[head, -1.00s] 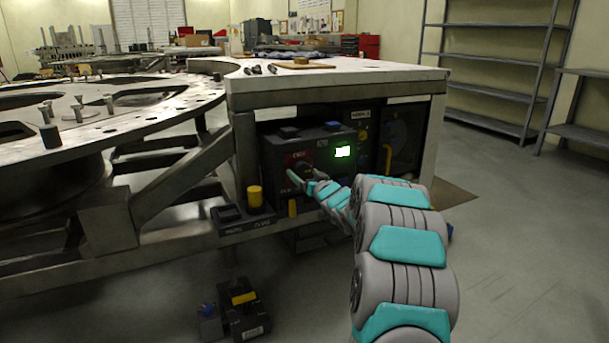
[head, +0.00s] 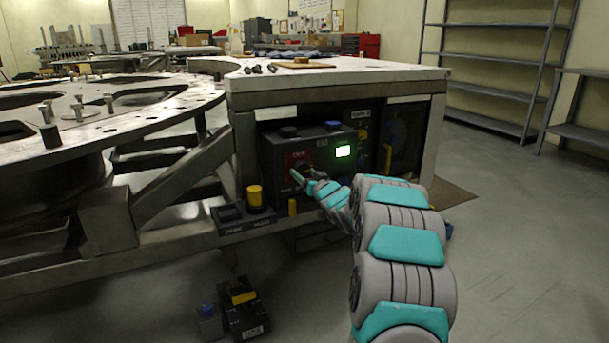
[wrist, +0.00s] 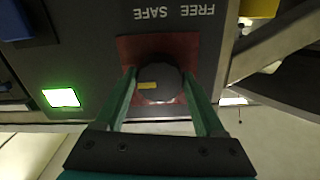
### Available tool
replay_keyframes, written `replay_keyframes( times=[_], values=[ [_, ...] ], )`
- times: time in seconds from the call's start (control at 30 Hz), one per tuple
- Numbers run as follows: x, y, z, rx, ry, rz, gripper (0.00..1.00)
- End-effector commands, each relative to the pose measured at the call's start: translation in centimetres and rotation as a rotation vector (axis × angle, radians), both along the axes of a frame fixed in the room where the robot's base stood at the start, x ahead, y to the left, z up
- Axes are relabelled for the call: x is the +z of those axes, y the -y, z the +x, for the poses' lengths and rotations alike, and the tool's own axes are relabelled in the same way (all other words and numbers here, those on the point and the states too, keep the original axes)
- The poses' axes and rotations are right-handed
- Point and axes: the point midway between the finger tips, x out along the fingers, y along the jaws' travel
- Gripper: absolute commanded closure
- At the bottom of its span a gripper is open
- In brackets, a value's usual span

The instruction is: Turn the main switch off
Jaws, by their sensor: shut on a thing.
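The main switch is a dark round knob (wrist: 160,90) with a yellow mark, on a red plate (wrist: 130,48) on the front of a dark control box (head: 330,140). In the wrist view the words "FREE" and "SAFE" appear upside down beyond the plate. The red plate (head: 297,158) also shows in the head view, where my fingers partly hide the knob. My gripper (wrist: 158,80) has one green finger on each side of the knob and is shut on it. The gripper (head: 303,177) reaches the box from the right in the head view.
A lit green display (head: 343,151) is on the box, right of the switch. A yellow button (head: 254,196) stands on a small panel to the left. The steel table top (head: 350,70) overhangs the box. Black and blue units (head: 240,310) lie on the floor.

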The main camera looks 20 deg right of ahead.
Motion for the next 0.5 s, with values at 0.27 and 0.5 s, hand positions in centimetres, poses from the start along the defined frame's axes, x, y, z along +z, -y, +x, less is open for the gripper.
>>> replay_keyframes(
  times=[0.27,0.5],
  values=[
    [-0.07,0.03,-0.01,0.0,0.0,-0.019,0.84],
    [-0.21,0.16,-0.04,-0.001,0.005,-0.126,0.84]
  ],
)
